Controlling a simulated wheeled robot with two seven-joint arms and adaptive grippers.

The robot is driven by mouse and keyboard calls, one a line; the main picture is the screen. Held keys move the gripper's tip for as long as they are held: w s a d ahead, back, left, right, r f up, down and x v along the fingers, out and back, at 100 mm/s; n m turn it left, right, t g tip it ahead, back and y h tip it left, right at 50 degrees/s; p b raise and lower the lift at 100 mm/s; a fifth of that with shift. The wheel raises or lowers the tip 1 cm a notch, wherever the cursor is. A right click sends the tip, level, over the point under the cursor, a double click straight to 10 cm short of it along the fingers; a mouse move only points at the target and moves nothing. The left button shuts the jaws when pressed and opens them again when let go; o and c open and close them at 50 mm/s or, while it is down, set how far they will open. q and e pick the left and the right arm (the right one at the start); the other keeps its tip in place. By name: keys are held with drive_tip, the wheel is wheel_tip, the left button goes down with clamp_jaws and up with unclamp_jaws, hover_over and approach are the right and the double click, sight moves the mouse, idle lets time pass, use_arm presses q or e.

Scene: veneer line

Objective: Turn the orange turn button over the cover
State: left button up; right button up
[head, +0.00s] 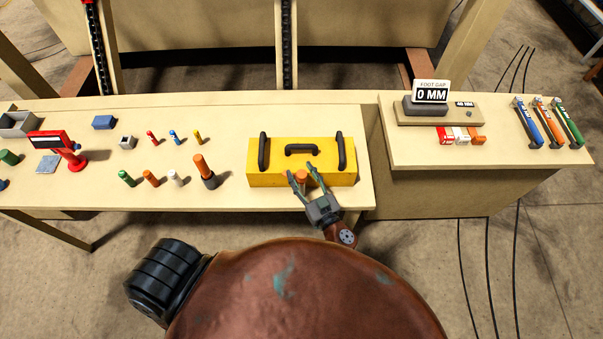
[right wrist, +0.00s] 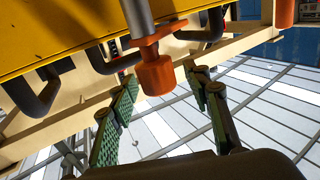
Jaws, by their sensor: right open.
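The yellow cover (head: 270,176) lies on the left bench, with black handles at both sides and one in its middle. The orange turn button (head: 301,176) shows at the middle of its near side. In the right wrist view the button (right wrist: 157,75) has a round knob and a flat tab beside a grey post (right wrist: 138,18). My right gripper (head: 303,173) is open, its fingertips on either side of the button. In the right wrist view (right wrist: 164,80) a gap shows between the knob and each finger. My left gripper is not in view.
Coloured pegs stand left of the cover, the nearest a large orange one (head: 201,168) in a dark base. A red stand (head: 70,150) is farther left. The right bench (head: 425,150) holds a "0 MM" sign (head: 431,94) and coloured tools. Bare bench lies just left of the cover.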

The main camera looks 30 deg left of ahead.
drive_tip(key=v, duration=1.2)
drive_tip(key=shift+c, duration=0.2)
